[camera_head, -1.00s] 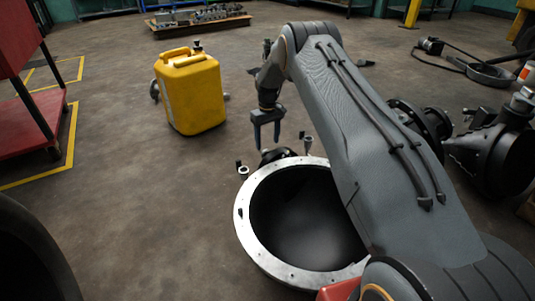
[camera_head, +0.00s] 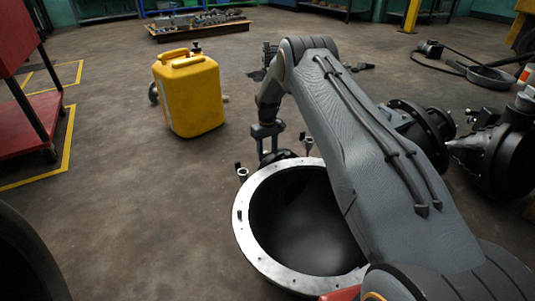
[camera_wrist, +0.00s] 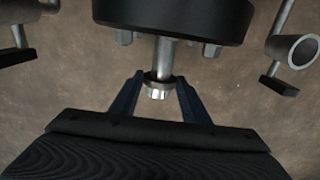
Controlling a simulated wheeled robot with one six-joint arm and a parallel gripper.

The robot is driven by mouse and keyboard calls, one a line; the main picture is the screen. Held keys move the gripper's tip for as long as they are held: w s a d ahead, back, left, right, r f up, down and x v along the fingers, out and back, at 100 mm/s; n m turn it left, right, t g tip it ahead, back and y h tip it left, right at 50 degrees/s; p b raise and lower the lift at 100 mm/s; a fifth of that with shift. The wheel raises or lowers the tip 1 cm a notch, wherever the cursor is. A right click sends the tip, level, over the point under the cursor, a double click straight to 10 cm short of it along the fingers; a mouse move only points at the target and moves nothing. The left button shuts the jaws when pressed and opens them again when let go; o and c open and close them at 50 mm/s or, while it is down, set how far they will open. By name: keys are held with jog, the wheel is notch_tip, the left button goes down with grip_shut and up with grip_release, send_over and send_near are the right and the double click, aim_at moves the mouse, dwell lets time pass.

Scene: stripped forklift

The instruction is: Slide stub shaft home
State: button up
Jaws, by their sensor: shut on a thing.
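My gripper (camera_head: 270,150) points down just behind the far rim of the open round housing (camera_head: 247,251) in the head view. In the wrist view, my gripper (camera_wrist: 159,86) has its two dark fingers on either side of the stub shaft (camera_wrist: 165,54), a bright metal rod with a collar and a splined end. The fingers are shut on it near the collar. The shaft's other end meets a thick black round hub (camera_wrist: 175,20) with bolt heads on its face. Whether the shaft goes into the hub, and how deep, is hidden.
A pipe-like metal fitting (camera_wrist: 302,51) stands at the right of the wrist view, with similar parts at the left. A yellow jerrycan (camera_head: 190,95) stands left of my arm. Dark machine parts (camera_head: 497,150) lie at right.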

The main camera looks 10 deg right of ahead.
jog(key=shift+c, duration=0.6)
jog(key=s+p, duration=0.1)
jog(key=p, duration=0.1)
jog(key=s+d+p, duration=0.1)
jog(key=s, duration=0.1)
jog(key=shift+p, duration=0.35)
jog(key=o, duration=1.5)
jog(key=shift+c, duration=0.2)
notch_tip(320, 180, up, 8)
jog(key=p, duration=0.3)
jog(key=shift+f, duration=0.1)
